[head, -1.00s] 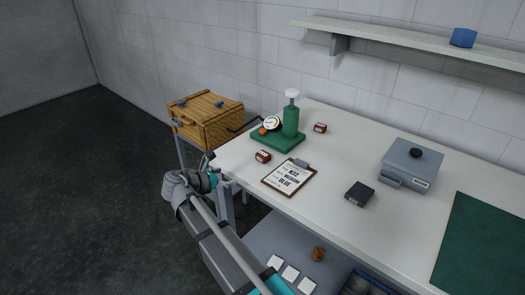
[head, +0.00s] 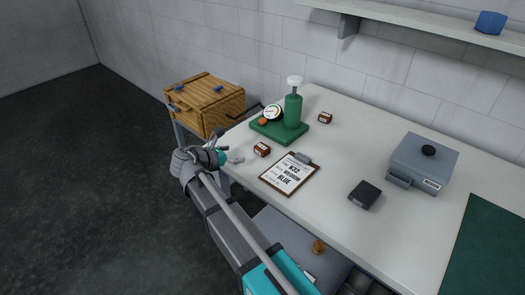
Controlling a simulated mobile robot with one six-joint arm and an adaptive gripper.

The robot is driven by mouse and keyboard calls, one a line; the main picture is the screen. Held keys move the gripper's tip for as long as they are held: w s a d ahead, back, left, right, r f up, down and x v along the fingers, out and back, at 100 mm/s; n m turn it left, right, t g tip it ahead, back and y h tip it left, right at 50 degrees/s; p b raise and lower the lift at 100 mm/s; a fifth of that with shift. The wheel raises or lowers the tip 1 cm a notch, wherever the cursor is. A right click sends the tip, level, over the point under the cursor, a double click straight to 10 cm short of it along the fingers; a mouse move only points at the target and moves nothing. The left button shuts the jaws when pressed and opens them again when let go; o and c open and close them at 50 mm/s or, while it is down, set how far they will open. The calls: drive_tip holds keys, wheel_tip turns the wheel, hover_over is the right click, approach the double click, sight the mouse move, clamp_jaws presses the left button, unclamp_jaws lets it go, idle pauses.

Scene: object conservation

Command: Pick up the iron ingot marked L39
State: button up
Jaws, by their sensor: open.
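No mark L39 can be read at this size. A small rust-brown block with a pale label (head: 262,149) lies near the table's left end. A similar brown block (head: 325,118) lies further back, right of the green pump stand. A dark, near-black block (head: 364,195) with a small label on its front lies mid-table. I cannot tell which of these is the ingot. My gripper (head: 237,157) is open and empty at the table's left edge, just left of the nearer brown block and apart from it.
A green stand (head: 270,132) holds a green bottle (head: 292,110) and a gauge. A clipboard (head: 290,173) reads N32, BLUE. A grey lidded box (head: 423,162) and a green mat (head: 490,245) are to the right. A wooden crate (head: 205,103) stands left. The table front (head: 375,235) is clear.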

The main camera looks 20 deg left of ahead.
sight(261, 148)
drive_tip(key=shift+a, duration=0.1)
drive_tip(key=shift+w+f+b, duration=0.3)
drive_tip(key=shift+w, duration=0.05)
drive_tip(key=b+x, duration=0.2)
drive_tip(key=x, duration=0.4)
drive_tip(key=shift+w+d+f, duration=0.15)
drive_tip(key=shift+w+d, duration=0.15)
drive_tip(key=shift+w+d+b, duration=0.15)
drive_tip(key=shift+w+b, duration=0.15)
drive_tip(key=shift+r+b+x, duration=0.1)
drive_tip(key=shift+b+x, duration=0.3)
drive_tip(key=shift+x, duration=0.9)
drive_tip(key=shift+r+b+x, duration=0.15)
drive_tip(key=shift+b+x, duration=0.25)
drive_tip(key=shift+x, duration=0.9)
drive_tip(key=shift+d, duration=0.2)
drive_tip(key=c, duration=1.3)
drive_tip(key=shift+o, duration=0.2)
drive_tip(key=shift+r, duration=0.1)
